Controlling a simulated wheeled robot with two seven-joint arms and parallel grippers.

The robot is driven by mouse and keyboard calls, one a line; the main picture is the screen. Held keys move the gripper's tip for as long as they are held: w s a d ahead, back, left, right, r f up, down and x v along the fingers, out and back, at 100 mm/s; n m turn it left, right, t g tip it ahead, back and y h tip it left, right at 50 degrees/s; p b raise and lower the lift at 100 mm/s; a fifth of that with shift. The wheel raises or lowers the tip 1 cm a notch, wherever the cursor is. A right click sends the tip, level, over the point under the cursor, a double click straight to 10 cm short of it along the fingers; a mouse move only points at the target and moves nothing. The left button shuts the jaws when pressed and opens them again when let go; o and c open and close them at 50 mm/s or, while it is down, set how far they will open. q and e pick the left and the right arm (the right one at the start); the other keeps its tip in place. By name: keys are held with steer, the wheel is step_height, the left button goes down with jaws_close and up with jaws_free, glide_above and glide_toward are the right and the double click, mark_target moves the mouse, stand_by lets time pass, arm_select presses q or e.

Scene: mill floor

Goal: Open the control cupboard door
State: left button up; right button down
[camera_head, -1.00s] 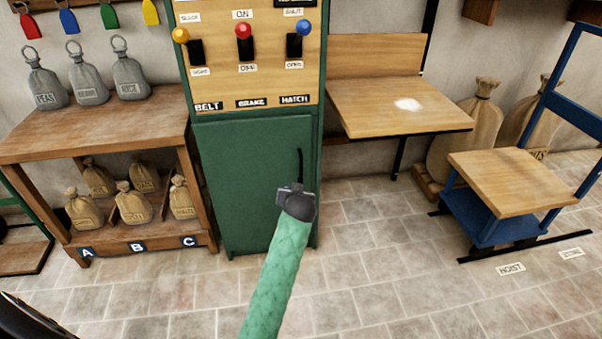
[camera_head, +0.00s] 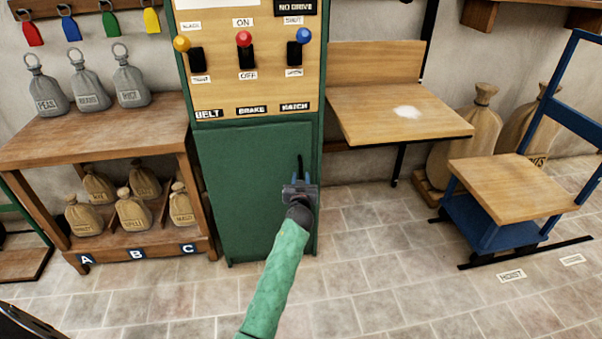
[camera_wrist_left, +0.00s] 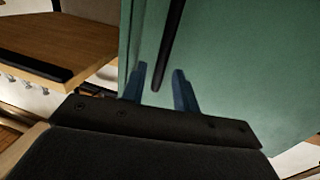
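The green control cupboard door (camera_head: 245,190) is shut in the lower part of the green cabinet. Its black upright handle (camera_head: 300,162) is near the door's right edge, its lower part hidden by my gripper. My left gripper (camera_head: 301,182) is in front of the door at the handle's lower end. In the left wrist view its two blue fingers (camera_wrist_left: 160,72) are apart, and the black handle (camera_wrist_left: 172,35) ends between them. I see a gap beside the bar and cannot tell whether either finger touches it. My right gripper is out of view.
Above the door is a wooden panel (camera_head: 221,94) with three coloured levers. A wooden shelf (camera_head: 150,124) with weights and sacks stands left. A fold-down table (camera_head: 370,121) and a blue hoist platform (camera_head: 484,222) are right. The tiled floor (camera_head: 375,285) in front is clear.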

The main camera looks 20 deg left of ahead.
mark_target(301, 173)
arm_select(q)
steer(key=shift+x, duration=1.85)
steer(key=shift+c, duration=0.2)
jaws_close()
